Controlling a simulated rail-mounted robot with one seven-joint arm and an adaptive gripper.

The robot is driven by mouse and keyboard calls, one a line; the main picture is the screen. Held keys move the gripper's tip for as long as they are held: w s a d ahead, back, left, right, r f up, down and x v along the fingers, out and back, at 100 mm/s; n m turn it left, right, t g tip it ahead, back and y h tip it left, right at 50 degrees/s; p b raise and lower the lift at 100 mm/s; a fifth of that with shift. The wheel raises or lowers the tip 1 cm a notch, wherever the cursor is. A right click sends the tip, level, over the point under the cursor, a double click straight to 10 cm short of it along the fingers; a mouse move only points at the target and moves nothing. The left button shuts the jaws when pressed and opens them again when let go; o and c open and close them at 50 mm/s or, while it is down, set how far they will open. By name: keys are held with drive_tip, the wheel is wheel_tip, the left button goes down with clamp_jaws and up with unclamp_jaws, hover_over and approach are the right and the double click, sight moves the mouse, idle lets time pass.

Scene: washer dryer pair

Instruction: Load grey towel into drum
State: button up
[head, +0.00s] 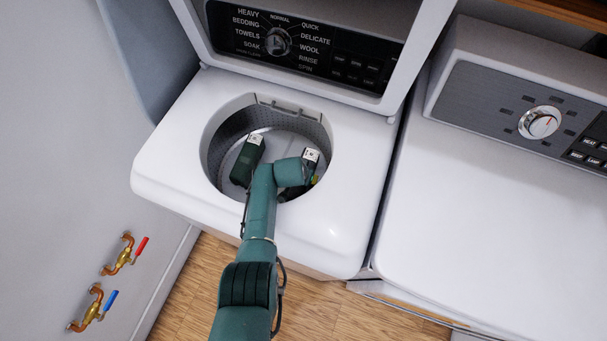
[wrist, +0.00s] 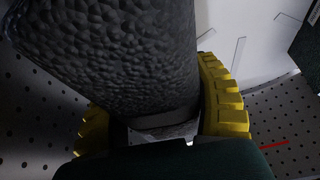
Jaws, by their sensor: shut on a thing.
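The grey towel (wrist: 115,55) looks like a dark, pebbly roll in the wrist view, with a smooth band near its lower end. The yellow fingers of my gripper (wrist: 160,112) stand on both sides of it and are shut on it. In the head view my arm reaches down into the open drum (head: 225,130). The towel (head: 311,158) shows there as a dark roll with a pale end, inside the drum opening at the right. A little yellow of my gripper (head: 313,181) shows beside it. My arm hides most of the towel and gripper.
A dark green roll (head: 245,163) with a pale end lies in the drum at the left. The washer lid is raised behind the round opening. A second white machine (head: 490,210) stands at the right. Perforated drum wall (wrist: 35,120) is close around my gripper.

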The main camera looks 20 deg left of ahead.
drive_tip(key=shift+f+b, duration=0.25)
drive_tip(key=shift+b, duration=0.05)
drive_tip(key=o, duration=1.3)
drive_tip(key=shift+f, duration=0.15)
drive_tip(key=shift+c, duration=0.2)
drive_tip(key=p+v, duration=0.2)
drive_tip(key=v, duration=0.1)
drive_tip(key=p+v, duration=0.5)
drive_tip(key=shift+w+r, duration=0.1)
drive_tip(key=shift+r, duration=0.4)
